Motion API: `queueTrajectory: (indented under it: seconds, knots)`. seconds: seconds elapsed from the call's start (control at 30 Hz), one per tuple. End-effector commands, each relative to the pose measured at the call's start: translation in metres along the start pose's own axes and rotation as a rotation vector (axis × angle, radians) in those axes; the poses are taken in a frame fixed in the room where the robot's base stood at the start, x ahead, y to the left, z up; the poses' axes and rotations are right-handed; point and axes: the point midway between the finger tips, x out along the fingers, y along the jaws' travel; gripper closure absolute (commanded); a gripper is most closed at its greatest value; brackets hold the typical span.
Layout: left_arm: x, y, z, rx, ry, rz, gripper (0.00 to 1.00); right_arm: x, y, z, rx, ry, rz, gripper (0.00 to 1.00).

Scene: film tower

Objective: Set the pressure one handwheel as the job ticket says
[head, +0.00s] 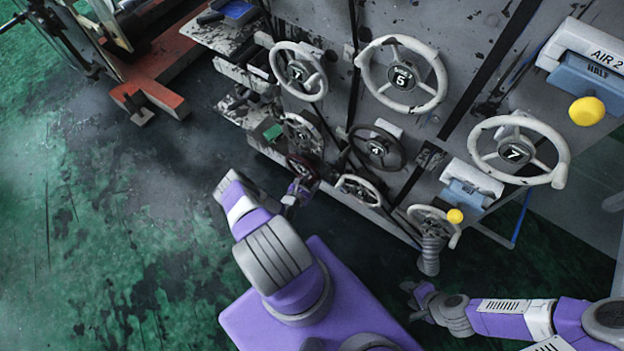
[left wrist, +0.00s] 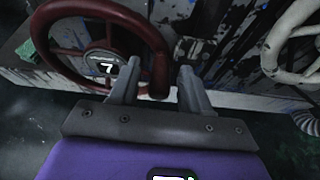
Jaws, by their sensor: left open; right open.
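A dark red handwheel with a white 7 on its hub (left wrist: 107,68) fills the upper left of the left wrist view. In the head view it is the small, partly hidden dark red wheel (head: 302,165) low on the panel. My left gripper (left wrist: 158,88) is open, with the wheel's right rim between its fingers; I cannot tell whether they touch it. In the head view my left gripper (head: 298,192) is just below that wheel. My right gripper (head: 416,301) is open and empty below the lower right wheel. I cannot make out a pressure one label or a readable job ticket.
Other handwheels crowd the panel: pale wheels marked 5 (head: 403,77) and 7 (head: 516,154), a dark one (head: 376,148), and a low pale one (head: 358,190). Yellow knobs (head: 586,111) sit at the right. Green floor (head: 90,230) is clear at left.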

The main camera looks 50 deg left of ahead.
Motion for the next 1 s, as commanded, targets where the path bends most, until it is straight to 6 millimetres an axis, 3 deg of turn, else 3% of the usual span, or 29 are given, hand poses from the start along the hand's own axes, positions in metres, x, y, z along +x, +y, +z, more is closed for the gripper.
queueTrajectory:
  seconds: [0.2,0.4,1.0]
  knots:
    - [-0.038,0.001,0.003,0.0,0.001,0.002,0.53,-0.017,-0.006,0.001,0.0,0.0,0.0,0.53]
    - [-0.063,0.001,0.002,0.0,0.0,0.001,0.53,-0.025,-0.009,0.001,0.0,0.0,0.0,0.53]
    - [-0.069,0.0,0.001,0.0,-0.001,0.0,0.53,-0.025,-0.009,0.001,0.0,0.0,0.0,0.53]
